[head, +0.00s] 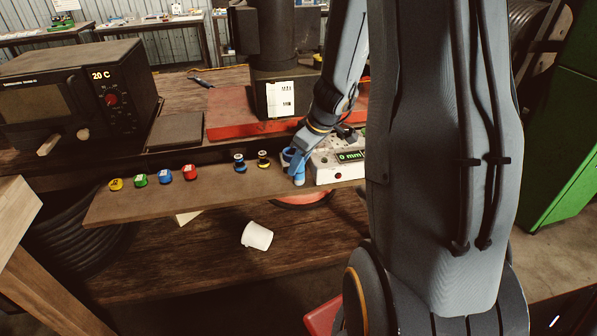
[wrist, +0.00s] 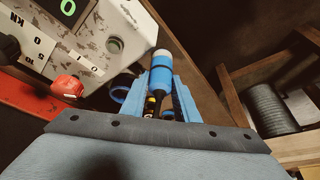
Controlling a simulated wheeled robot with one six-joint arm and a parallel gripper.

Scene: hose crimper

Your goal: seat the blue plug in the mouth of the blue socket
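My gripper (head: 296,164) is at the right end of the wooden shelf board, beside the 0 mm gauge box. In the wrist view its two pale blue fingers (wrist: 162,98) are closed on a blue cylinder with a white end, which looks like the blue plug (wrist: 159,76). The plug is apart from this ring in the picture. The fingers partly hide the lower part of the plug.
Yellow (head: 116,184), green (head: 140,180), blue (head: 166,176) and red (head: 190,172) caps line the board (head: 215,188). A blue-black spool (head: 239,163) and a yellow-black one (head: 263,160) stand nearer my gripper. The gauge box (head: 338,167) is close on the right. A white cup (head: 257,235) lies below.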

